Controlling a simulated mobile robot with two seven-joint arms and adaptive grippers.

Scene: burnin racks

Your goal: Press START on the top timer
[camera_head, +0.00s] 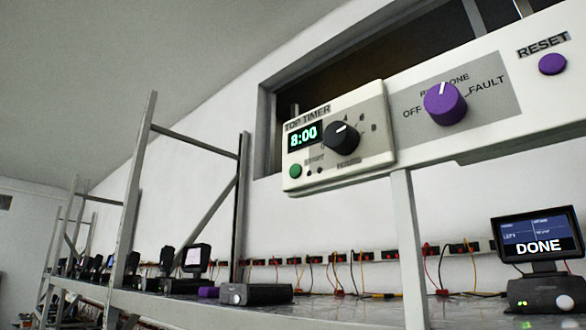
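The top timer (338,140) is a cream box at the upper middle of the head view, fixed on a pale overhead panel. Its label reads TOP TIMER and its green display (304,137) shows 8:00. A black dial (342,137) with a white pointer sits right of the display. A round green button (295,171) is at the lower left of its face, with a small blurred label beside it that looks like START. Neither of my grippers is in view, and nothing touches the timer.
Right of the timer are a purple selector knob (445,104) and a purple RESET button (552,64). Below, a grey shelf (330,311) holds a screen reading DONE (538,240), a black device (256,294) and cables. A grey upright (410,250) stands below the panel. The space before the timer is clear.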

